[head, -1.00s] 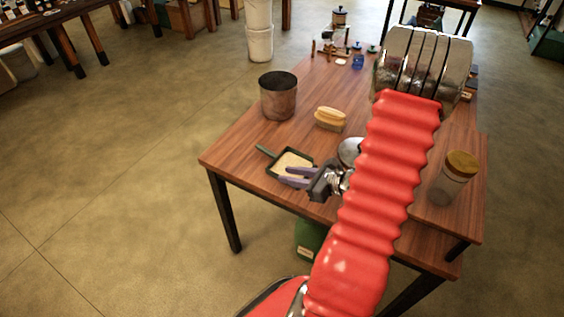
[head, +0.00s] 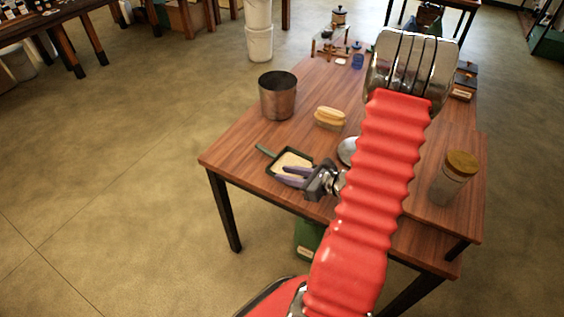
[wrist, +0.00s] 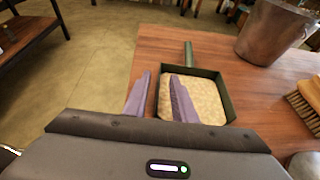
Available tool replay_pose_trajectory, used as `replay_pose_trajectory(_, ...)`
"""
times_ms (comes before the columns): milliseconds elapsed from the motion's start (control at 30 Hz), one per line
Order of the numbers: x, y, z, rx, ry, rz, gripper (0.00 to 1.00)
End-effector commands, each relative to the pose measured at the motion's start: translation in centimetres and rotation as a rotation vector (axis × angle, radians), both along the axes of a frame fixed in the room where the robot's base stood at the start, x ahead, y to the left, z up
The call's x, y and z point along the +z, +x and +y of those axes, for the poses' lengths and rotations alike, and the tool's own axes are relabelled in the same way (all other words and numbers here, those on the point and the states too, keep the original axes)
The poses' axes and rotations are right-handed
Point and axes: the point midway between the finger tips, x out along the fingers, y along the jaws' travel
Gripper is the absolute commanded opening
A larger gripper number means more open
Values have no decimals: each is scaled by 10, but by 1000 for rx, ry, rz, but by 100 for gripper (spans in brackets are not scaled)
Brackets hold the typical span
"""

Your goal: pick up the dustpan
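The dustpan (head: 290,161) lies on the wooden table near its front left edge. It is a dark green pan with a short green handle pointing to the back left, and its inside is covered with pale tan material. In the wrist view the dustpan (wrist: 222,84) sits ahead, with its handle pointing away. My gripper (head: 285,175) is open, its two purple fingers apart. In the wrist view my gripper (wrist: 158,97) has one finger left of the pan's left wall and the other over the pan's inside. I cannot tell whether either finger touches the pan.
A metal bucket (head: 278,96) stands behind the dustpan, and a brush (head: 330,118) lies to its right. A glass jar with a wooden lid (head: 454,178) stands at the right. The table's left edge is close to the pan; the wood between pan and bucket is clear.

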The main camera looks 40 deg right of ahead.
Motion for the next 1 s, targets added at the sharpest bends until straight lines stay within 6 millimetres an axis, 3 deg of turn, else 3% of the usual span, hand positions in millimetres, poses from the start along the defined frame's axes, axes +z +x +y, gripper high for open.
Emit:
replay_pose_trajectory(233, -3, 7, 2, 1, 0, 0, 24)
replay_pose_trajectory(600, -19, 44, 12, 2, 1, 0, 24)
replay_pose_trajectory(1000, -20, 47, 13, 1, -1, 0, 24)
